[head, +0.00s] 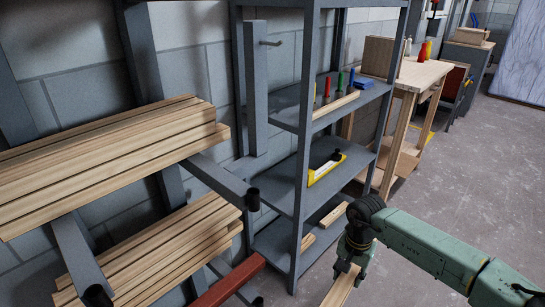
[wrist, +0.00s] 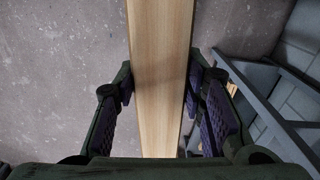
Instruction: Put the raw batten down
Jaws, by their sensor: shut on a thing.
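The raw batten (head: 340,289) is a pale, unpainted length of wood. My gripper (head: 349,266) is shut on it at the lower right of the head view, in front of the shelf unit. The batten runs out of the bottom of that view, so its near end is hidden. In the wrist view the batten (wrist: 160,60) runs from the top edge down between the two fingers of my gripper (wrist: 160,88). Concrete floor shows beyond it, and it appears held clear of the floor.
A wall rack on the left carries stacked battens (head: 110,150) on two levels of arms. A red beam (head: 228,282) crosses below. A workbench (head: 420,75) stands behind. Open floor (head: 470,160) lies right.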

